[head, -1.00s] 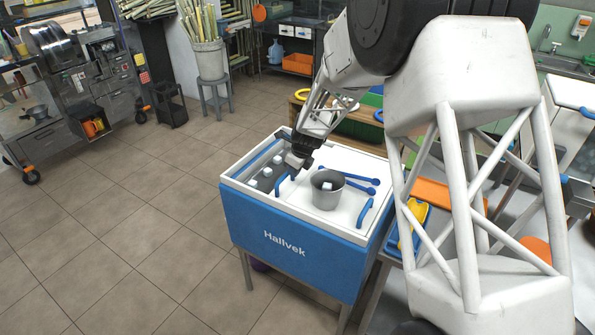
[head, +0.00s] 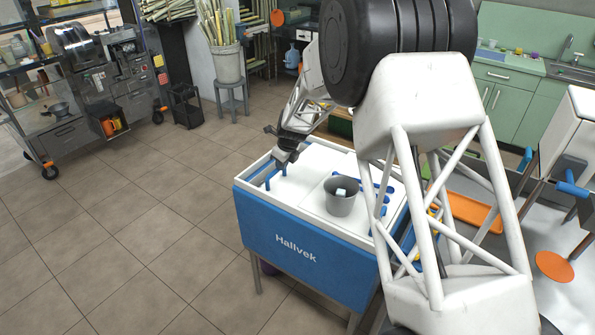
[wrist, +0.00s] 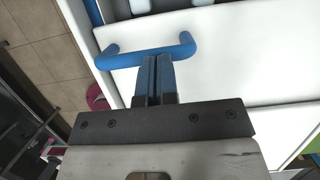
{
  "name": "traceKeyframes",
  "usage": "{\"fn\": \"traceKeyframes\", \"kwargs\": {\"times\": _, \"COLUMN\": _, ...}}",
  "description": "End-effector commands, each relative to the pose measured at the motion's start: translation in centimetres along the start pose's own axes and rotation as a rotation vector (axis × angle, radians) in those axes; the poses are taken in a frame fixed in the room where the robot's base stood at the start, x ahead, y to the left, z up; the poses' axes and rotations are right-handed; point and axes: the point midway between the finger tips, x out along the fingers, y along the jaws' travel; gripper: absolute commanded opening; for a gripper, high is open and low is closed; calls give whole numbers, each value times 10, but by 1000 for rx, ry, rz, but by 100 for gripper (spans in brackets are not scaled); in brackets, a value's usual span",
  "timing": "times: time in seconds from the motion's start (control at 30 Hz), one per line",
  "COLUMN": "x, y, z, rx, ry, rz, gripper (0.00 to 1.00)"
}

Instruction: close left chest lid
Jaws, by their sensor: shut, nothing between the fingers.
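The blue chest (head: 290,240) stands in the middle of the head view. Its left lid is a flat white panel (wrist: 215,75) with a blue bar handle (wrist: 150,52). In the head view the left lid (head: 305,182) covers most of the left side, and a narrow blue-edged strip shows at its left. My gripper (head: 285,158) is over the left lid at the handle. In the wrist view my gripper's blue fingers (wrist: 154,66) are shut and empty, right against or just beside the handle bar; contact is unclear. Part of the handle is hidden by the gripper.
A grey metal pot (head: 343,197) with a white cube in it stands on the chest's right lid, beside blue utensils (head: 378,212). My arm hides much of the chest's right side. The tiled floor (head: 150,240) left of the chest is clear.

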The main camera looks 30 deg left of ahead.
Motion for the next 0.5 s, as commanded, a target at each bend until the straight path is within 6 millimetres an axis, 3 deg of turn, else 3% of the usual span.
{"fn": "traceKeyframes", "kwargs": {"times": 0.2, "x": 19, "y": 1, "z": 51, "rx": -1, "ry": 2, "rz": 2, "gripper": 0}}
{"fn": "traceKeyframes", "kwargs": {"times": 0.5, "x": 27, "y": 0, "z": 76, "rx": 2, "ry": 3, "rz": 3, "gripper": 0}}
